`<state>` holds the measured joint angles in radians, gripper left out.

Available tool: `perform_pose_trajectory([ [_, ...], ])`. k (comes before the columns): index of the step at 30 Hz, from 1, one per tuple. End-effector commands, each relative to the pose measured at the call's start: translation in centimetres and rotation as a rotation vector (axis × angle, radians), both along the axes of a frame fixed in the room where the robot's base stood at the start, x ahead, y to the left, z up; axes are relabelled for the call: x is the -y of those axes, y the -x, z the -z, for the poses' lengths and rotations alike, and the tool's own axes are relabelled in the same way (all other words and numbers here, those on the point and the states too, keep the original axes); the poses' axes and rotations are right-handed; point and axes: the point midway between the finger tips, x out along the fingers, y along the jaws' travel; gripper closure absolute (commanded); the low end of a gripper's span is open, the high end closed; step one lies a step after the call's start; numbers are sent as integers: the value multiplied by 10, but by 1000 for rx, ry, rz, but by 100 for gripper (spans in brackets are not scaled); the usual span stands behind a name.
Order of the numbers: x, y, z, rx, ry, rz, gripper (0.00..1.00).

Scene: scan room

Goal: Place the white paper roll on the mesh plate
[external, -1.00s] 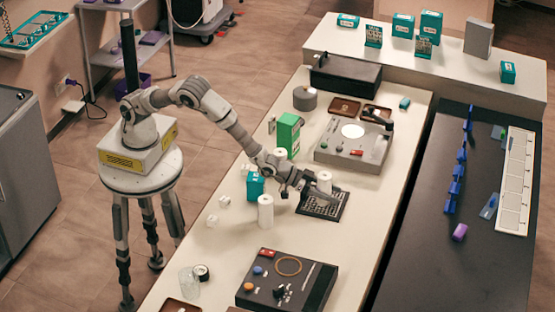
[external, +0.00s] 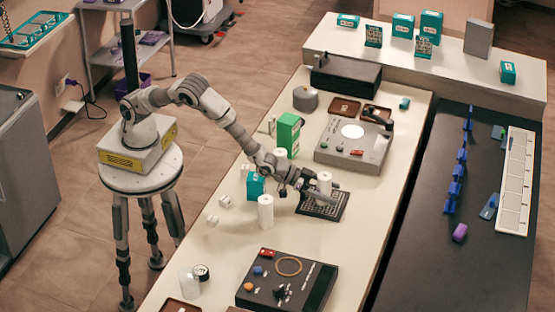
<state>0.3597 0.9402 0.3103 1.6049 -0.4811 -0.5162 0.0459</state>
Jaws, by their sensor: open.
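A white paper roll (external: 324,182) stands upright on the dark mesh plate (external: 336,212), toward its upper left part. My gripper (external: 322,190) is at the plate, open, with its fingers on either side of this roll or very close to it; contact cannot be told at this size. Another white roll (external: 265,211) stands upright on the table to the left of the plate. A third white roll (external: 280,155) stands partly hidden behind my forearm, beside the green box.
A teal box (external: 256,186) and a green box (external: 288,133) stand close to my arm. A grey device (external: 353,141) lies behind the plate and a dark control box (external: 287,281) in front. The table (external: 358,237) right of the plate is clear.

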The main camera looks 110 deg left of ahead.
Motion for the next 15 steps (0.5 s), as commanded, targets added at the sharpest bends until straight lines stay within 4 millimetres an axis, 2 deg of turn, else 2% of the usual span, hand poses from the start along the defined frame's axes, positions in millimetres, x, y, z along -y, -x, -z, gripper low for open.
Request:
perform_pose_trajectory([
  [8,10,42,-19,-1,1,2,12],
  [9,9,40,-33,6,2,1,12],
  [15,9,40,-69,3,2,1,12],
])
